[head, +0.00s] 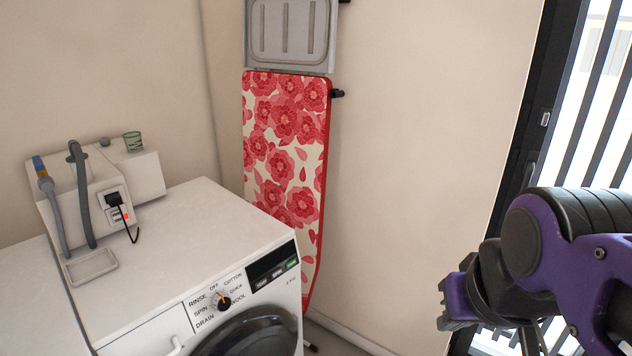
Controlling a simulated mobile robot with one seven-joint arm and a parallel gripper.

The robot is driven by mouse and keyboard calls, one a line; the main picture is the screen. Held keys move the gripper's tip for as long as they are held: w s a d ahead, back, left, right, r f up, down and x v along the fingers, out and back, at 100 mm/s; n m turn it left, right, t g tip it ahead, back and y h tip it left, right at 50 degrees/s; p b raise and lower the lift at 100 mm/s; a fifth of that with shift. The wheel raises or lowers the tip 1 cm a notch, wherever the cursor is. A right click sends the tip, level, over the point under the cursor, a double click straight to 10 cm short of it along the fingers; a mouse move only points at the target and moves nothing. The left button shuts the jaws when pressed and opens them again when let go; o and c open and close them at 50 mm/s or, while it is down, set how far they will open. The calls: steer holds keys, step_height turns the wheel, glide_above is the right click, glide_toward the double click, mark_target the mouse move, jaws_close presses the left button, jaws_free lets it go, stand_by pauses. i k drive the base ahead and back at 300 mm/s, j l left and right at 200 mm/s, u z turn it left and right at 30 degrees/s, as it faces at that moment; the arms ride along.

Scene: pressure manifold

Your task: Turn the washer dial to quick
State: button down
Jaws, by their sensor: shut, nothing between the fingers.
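The washer (150,265) is white and stands at the lower left, its front panel facing right and toward me. Its small black dial (223,303) sits on the panel, ringed by the labels OFF, COTTON, QUICK, WOOL, RINSE, SPIN and DRAIN. A small orange mark on the dial seems to point up toward OFF, but it is too small to be sure. The QUICK label (236,289) is to the upper right of the dial. My gripper (446,304) is purple and black, at the right, well apart from the washer and dial. It is shut and empty.
A dark display (272,262) is right of the dial; the round black door (247,335) is below. An ironing board (285,150) leans on the wall. Free space lies between washer and gripper.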

mark_target(220, 302)
steer(key=u, duration=1.25)
steer(key=z, duration=0.25)
steer(key=i+j+z, duration=0.1)
steer(key=i, duration=0.15)
steer(key=l+z, duration=0.3)
steer(key=j+u, duration=0.5)
